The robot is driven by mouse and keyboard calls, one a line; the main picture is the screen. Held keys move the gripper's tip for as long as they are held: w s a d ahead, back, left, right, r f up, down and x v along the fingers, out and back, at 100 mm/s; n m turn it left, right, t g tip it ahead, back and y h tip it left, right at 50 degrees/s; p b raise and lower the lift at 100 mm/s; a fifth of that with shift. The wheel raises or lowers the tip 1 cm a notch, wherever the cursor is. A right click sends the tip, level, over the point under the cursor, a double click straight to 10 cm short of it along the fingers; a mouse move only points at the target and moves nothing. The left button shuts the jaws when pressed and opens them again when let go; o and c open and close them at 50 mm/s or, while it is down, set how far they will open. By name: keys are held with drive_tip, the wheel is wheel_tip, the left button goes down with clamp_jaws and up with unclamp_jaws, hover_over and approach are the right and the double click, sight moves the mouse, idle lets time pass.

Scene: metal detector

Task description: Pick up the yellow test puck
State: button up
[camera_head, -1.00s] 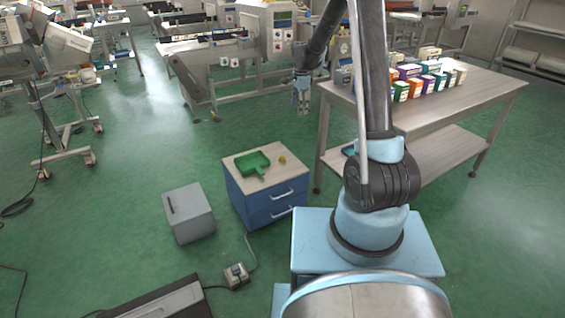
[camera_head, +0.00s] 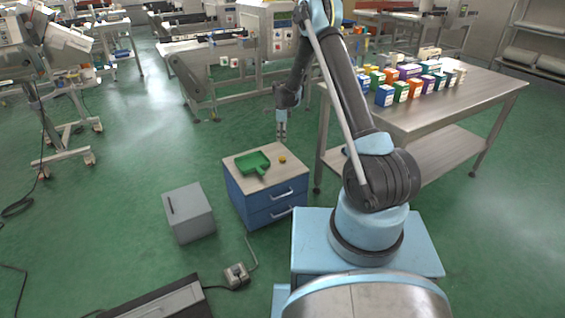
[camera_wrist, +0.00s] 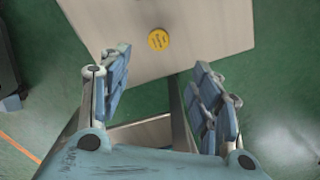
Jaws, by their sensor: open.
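The yellow test puck (camera_head: 282,160) lies on the wooden top of the blue drawer cabinet (camera_head: 238,188), to the right of the green scoop-like tray (camera_head: 253,163). In the wrist view the round puck (camera_wrist: 158,40) lies flat on the bare top (camera_wrist: 215,25), ahead of the fingers. My gripper (camera_head: 282,132) hangs above the far right part of the cabinet top, pointing down. In the wrist view my gripper (camera_wrist: 165,95) is open and empty, its two blue-padded fingers wide apart, and the puck is beyond the fingertips, not touched.
A grey box (camera_head: 189,214) stands on the floor left of the cabinet. A table (camera_head: 450,108) with several coloured cartons stands to the right. Conveyor machines (camera_head: 220,65) stand behind. The cabinet top around the puck is clear apart from the green tray.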

sight(282, 158)
wheel_tip(282, 158, down, 15)
drive_tip(key=shift+r, duration=0.15)
drive_tip(key=c, duration=1.1)
